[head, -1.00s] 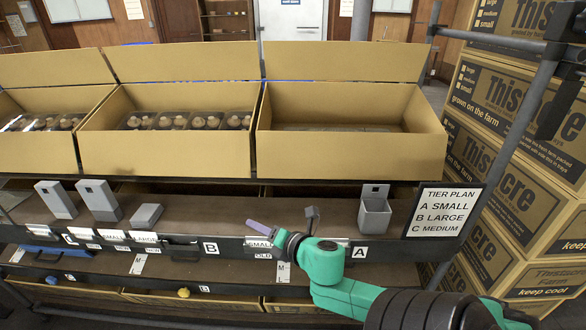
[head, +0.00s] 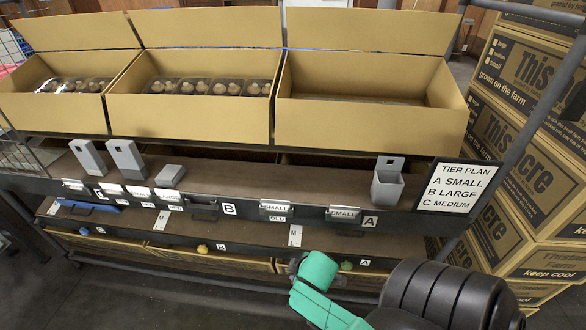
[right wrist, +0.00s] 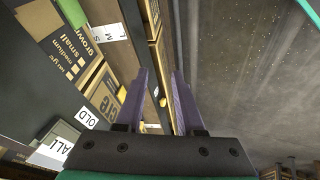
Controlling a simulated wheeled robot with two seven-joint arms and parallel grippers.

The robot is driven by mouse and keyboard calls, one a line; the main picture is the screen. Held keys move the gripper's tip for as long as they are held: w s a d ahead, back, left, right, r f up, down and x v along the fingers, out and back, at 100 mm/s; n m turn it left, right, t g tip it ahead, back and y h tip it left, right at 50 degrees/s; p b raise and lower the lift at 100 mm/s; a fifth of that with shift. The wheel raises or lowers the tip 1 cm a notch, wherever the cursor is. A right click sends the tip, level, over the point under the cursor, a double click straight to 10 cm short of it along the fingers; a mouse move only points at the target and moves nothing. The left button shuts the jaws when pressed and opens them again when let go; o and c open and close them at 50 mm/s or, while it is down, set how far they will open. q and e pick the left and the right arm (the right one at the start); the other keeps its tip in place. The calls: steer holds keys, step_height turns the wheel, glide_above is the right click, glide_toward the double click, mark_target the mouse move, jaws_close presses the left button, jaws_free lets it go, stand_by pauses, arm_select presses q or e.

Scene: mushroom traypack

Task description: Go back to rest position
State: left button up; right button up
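My right arm comes in from the lower right of the head view, its green wrist low in front of the shelf unit. Its gripper is mostly hidden there. In the right wrist view the two purple fingers of my right gripper (right wrist: 162,100) stand apart with nothing held between them. They point along the shelf fronts. My left arm and gripper are not in view. A white label reading SMALL (head: 343,212) sits on the shelf front beside the A marker (head: 370,222). Another SMALL label (head: 275,206) sits to its left, near the B marker (head: 228,209).
Open cardboard boxes stand on the upper shelf; the right box (head: 370,130) looks empty, and the middle box (head: 190,122) holds mushroom packs. A grey holder (head: 387,187) and tier plan sign (head: 462,187) are at right. Stacked cartons (head: 535,140) stand further right. Floor is open at lower left.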

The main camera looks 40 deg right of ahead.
steer(key=s+a+f+m+g+y, duration=0.1)
steer(key=s+a+f, duration=0.15)
steer(key=f, duration=0.45)
steer(key=s+a+f+m+g+p, duration=0.1)
steer(key=s+f, duration=0.3)
steer(key=f, duration=0.2)
steer(key=s+a+f+m+g+y, duration=0.1)
steer(key=s+a+f, duration=0.1)
steer(key=s+f, duration=0.35)
steer(key=s+d+f+g, duration=0.1)
steer(key=s+f, duration=0.9)
steer(key=s, duration=0.1)
steer(key=shift+s+d, duration=0.25)
